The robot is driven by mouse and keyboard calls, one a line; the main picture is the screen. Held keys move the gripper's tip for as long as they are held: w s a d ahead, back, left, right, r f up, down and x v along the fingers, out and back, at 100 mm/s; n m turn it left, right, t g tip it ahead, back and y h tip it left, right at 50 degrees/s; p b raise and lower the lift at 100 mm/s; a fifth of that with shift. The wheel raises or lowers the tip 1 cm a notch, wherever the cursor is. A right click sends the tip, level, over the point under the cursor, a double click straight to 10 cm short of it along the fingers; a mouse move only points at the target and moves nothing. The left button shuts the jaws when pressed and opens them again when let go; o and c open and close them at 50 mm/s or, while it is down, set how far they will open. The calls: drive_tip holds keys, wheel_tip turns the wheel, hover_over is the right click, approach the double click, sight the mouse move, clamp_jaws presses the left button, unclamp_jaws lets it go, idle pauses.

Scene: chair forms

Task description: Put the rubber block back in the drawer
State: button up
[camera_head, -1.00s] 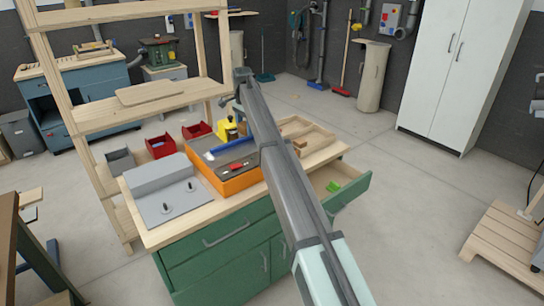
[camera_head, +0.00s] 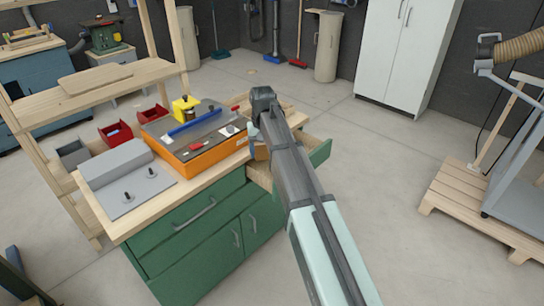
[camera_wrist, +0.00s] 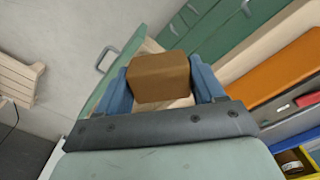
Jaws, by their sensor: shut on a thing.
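The rubber block, a plain brown block (camera_wrist: 160,77), sits between the two blue fingers of my gripper (camera_wrist: 163,85) in the wrist view. The gripper is shut on it. In the head view the block (camera_head: 260,152) shows partly beside my gripper (camera_head: 256,138), at the right end of the bench. The green-fronted drawer (camera_head: 319,153) is pulled open under the bench top. The held block is over or near the drawer's opening; its height above it is hard to tell. My arm hides much of the drawer's inside.
An orange-sided machine (camera_head: 205,158) with a dark top stands on the bench left of my gripper. A grey plate (camera_head: 128,190) and red bins (camera_head: 116,133) are farther left. A wooden pallet (camera_head: 485,208) stands on the floor at right.

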drive_tip(key=s+d+f+m, duration=0.1)
drive_tip(key=s+d+f, duration=0.25)
drive_tip(key=d, duration=0.35)
drive_tip(key=s+d+f, duration=0.2)
drive_tip(key=s+d, duration=0.2)
drive_tip(key=d, duration=0.2)
drive_tip(key=w+a+f+m, duration=0.2)
drive_tip(key=w+f+m, duration=0.1)
drive_tip(key=w, duration=0.4)
drive_tip(key=w+a+f+m, duration=0.2)
drive_tip(key=w+a+m, duration=0.1)
drive_tip(key=w, duration=0.4)
drive_tip(key=w+a+f+m, duration=0.2)
drive_tip(key=w+f+m, duration=0.1)
drive_tip(key=w, duration=0.4)
drive_tip(key=shift+a+f, duration=0.2)
drive_tip(key=shift+f, duration=4.25)
drive_tip(key=shift+f, duration=0.15)
drive_tip(key=o, duration=0.7)
